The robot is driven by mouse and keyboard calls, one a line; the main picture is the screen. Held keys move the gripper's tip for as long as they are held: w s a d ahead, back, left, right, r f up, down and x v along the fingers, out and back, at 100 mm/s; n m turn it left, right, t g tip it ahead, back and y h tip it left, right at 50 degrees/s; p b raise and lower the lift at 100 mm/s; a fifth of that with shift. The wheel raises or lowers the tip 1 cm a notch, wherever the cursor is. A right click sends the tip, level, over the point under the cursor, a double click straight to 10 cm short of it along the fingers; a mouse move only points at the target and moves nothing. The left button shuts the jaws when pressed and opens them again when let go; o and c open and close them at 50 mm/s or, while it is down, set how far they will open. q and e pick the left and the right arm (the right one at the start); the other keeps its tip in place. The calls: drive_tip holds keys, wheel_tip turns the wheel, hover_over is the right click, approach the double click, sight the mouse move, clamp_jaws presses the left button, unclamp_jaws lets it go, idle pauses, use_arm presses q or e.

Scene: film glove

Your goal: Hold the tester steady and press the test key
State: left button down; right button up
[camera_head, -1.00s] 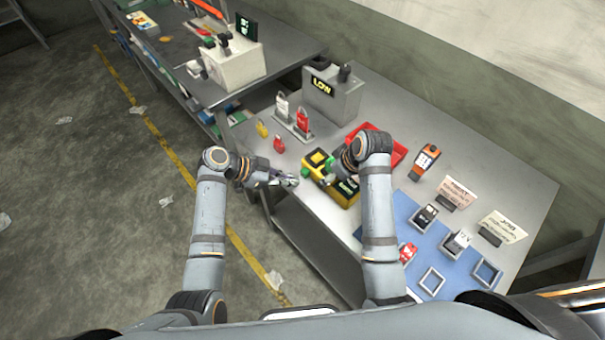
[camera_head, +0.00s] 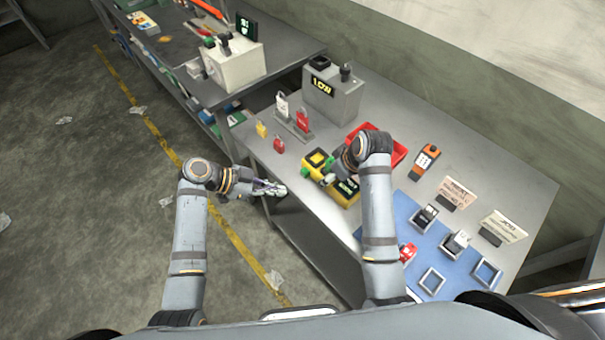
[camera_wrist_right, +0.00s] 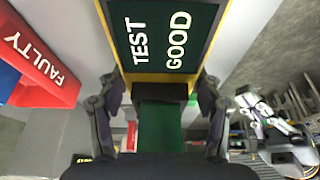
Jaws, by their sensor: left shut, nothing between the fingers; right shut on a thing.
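The tester (camera_head: 318,158) is a yellow and black unit near the table's left edge, with a green part (camera_head: 303,172) on its left side. In the right wrist view its dark panel (camera_wrist_right: 163,35) reads "TEST GOOD". My right gripper (camera_wrist_right: 160,105) is shut on a green block (camera_wrist_right: 160,128) below that panel. In the head view my right arm hides part of the tester. My left gripper (camera_head: 274,188) is shut and empty, left of the tester at the table edge and apart from it. I cannot make out which part is the test key.
A red tray (camera_head: 393,150) stands behind my right arm. A grey box (camera_head: 332,97) shows "LOW". Red and white padlock-like items (camera_head: 302,121) stand nearby. A blue mat (camera_head: 410,235) with square frames lies at right. An orange handset (camera_head: 425,162) lies behind it.

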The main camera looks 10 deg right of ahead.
idle(0.4)
drive_tip(key=o, duration=1.7)
